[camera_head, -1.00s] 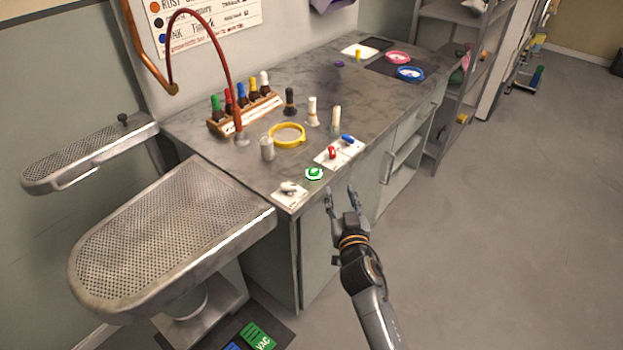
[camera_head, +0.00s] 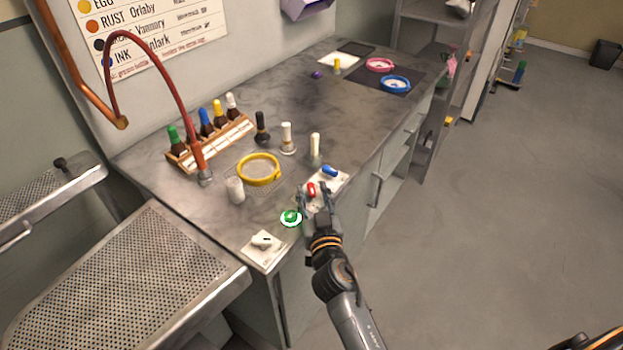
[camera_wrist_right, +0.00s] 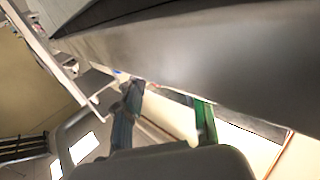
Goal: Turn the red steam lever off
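The red steam lever (camera_head: 311,188) stands on a white plate (camera_head: 338,179) at the front edge of the grey counter, beside a blue lever (camera_head: 329,171). My right gripper (camera_head: 316,192) is at the red lever, with its fingers apart and partly covering the plate. I cannot tell whether a finger touches the lever. In the right wrist view the two fingers (camera_wrist_right: 168,100) are spread with a gap between them, and the red lever cannot be made out.
A green button (camera_head: 291,217) and a white switch plate (camera_head: 263,249) lie left of my right gripper on the counter edge. A yellow-rimmed sieve (camera_head: 259,169) and a rack of bottles (camera_head: 212,143) stand behind. The floor at right is open.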

